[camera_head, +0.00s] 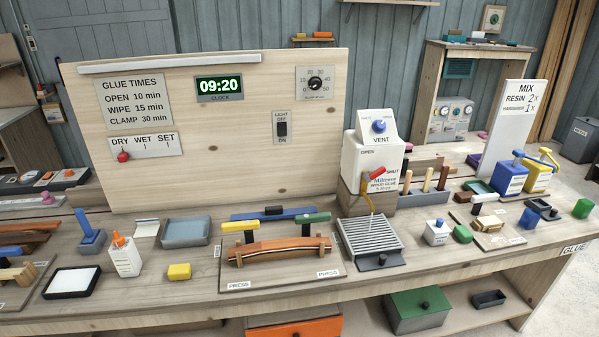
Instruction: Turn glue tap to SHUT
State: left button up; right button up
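The white glue container (361,160) stands at the back of the bench, right of the upright wooden board. Its front carries the words OPEN at upper left and SHUT at right. The red tap handle (376,174) slants up to the right, with its right end close to the word SHUT; I cannot tell its exact setting. A yellow-brown spout (363,186) sits below it, and a thin yellow strand (371,203) hangs from there towards the slatted grey tray (369,236). Neither of my grippers is in view.
A VENT box with a blue knob (379,126) sits on top of the container. Wooden-handled tools (427,180) stand close to its right. A clamped wooden strip (279,249) lies in front left.

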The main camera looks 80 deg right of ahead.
aim_at(368, 177)
jog(key=z, duration=3.4)
